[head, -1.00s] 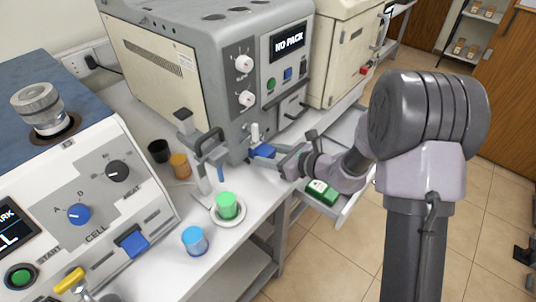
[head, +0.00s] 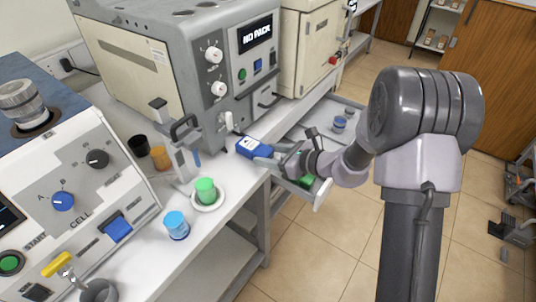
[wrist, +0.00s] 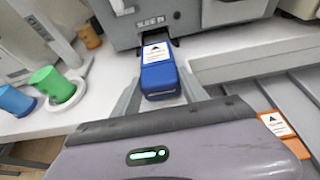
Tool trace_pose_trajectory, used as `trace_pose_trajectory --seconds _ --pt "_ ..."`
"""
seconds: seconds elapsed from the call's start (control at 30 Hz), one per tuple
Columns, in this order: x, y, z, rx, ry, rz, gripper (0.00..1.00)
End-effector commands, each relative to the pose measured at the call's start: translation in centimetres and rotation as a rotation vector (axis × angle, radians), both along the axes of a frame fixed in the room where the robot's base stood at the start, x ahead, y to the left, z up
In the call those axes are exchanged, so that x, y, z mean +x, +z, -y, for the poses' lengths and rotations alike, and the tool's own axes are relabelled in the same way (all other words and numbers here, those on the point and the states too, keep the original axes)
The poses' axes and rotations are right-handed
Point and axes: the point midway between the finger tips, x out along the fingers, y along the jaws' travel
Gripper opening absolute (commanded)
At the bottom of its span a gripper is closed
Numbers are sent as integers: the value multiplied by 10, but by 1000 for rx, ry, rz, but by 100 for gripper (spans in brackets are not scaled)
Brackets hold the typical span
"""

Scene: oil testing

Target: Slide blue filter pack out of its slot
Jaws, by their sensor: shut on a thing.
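The blue filter pack (head: 252,148), with a white label on top, is low at the front of the grey machine (head: 200,85). In the wrist view the pack (wrist: 160,75) lies between the two fingers of my gripper (wrist: 158,88), which is shut on its sides. Its far end is at the dark slot opening (wrist: 174,42); whether the tip is still inside is hard to tell. In the head view my gripper (head: 276,156) holds the pack's near end from the right. The machine's display (head: 257,35) reads "NO PACK".
An open drawer (head: 322,190) below my gripper holds a green pack (head: 307,181); an orange pack (wrist: 277,124) shows in the wrist view. A green cup (head: 205,190) on a white dish and a blue cup (head: 176,225) stand on the bench left of the pack.

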Motion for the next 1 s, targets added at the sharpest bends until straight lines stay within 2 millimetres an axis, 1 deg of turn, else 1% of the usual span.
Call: trace_pose_trajectory --seconds 0.1,0.13,0.23,0.27,0.53,0.63,0.77,1.0 --pt "0 0 0 0 0 0 4" --pt "0 0 0 0 0 0 55" --pt "0 0 0 0 0 0 74" --pt "0 0 0 0 0 0 76" --pt "0 0 0 0 -1 0 76" --pt "-4 4 6 0 -2 1 76" --pt "-18 17 26 0 -5 0 76" --pt "-52 40 71 0 -4 0 76"
